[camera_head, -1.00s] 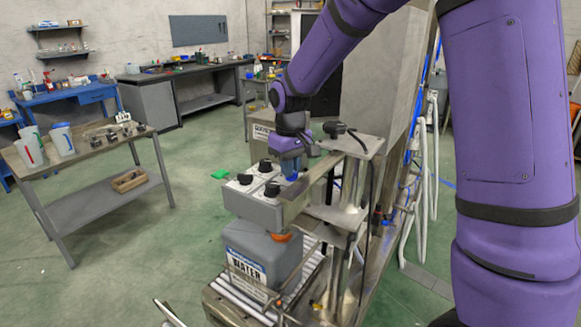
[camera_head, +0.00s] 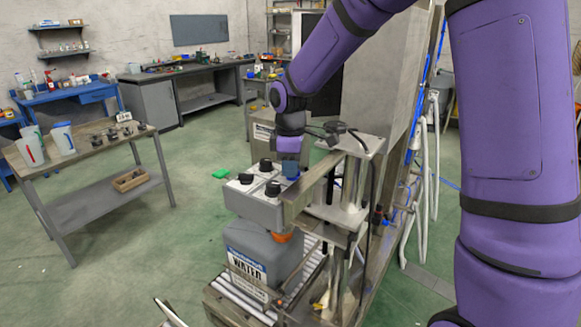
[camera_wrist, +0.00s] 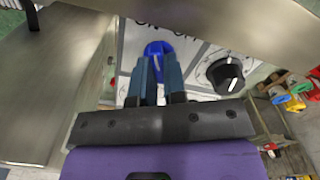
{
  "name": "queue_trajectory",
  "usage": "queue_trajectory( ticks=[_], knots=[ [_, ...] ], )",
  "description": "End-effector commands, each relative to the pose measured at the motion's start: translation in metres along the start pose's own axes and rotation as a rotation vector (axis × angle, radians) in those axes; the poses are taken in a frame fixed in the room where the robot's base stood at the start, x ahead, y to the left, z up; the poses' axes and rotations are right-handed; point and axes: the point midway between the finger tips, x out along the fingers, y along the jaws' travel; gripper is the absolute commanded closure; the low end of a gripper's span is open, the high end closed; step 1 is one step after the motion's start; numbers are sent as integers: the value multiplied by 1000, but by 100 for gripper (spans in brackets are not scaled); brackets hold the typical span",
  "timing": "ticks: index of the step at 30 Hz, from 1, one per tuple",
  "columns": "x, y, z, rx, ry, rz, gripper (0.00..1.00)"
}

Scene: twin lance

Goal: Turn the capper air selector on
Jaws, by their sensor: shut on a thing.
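A grey control box (camera_head: 258,208) with a white top panel carries several black knobs (camera_head: 245,178) and one blue knob. In the wrist view the blue knob (camera_wrist: 157,49) has a pale pointer line and sits between my two blue-grey fingers. My gripper (camera_wrist: 159,72) is shut on the blue knob from above. In the head view my gripper (camera_head: 291,170) points down at the box's back right corner and mostly hides that knob. "ON" lettering shows on the panel above the knob in the wrist view, partly cut off. I cannot tell which label the pointer meets.
A metal bar (camera_head: 312,188) runs close along the right of the box, with a steel bracket (camera_head: 362,146) behind it. A black knob (camera_wrist: 225,75) is right beside my fingers. A grey water jug (camera_head: 252,247) stands below the box on rollers.

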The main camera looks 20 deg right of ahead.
Motion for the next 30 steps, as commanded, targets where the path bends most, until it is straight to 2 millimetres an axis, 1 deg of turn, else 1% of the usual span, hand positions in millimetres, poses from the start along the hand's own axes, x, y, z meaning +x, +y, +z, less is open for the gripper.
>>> queue_trajectory(
  ticks=[8,19,20,21,23,30],
  knots=[
    [-1,1,0,-52,2,3,100],
    [-1,1,0,-56,2,4,100],
    [-1,1,0,-56,2,4,86],
    [-1,1,0,-56,2,3,77],
    [-1,1,0,-56,2,3,63],
    [-1,0,0,-55,1,1,63]
  ],
)
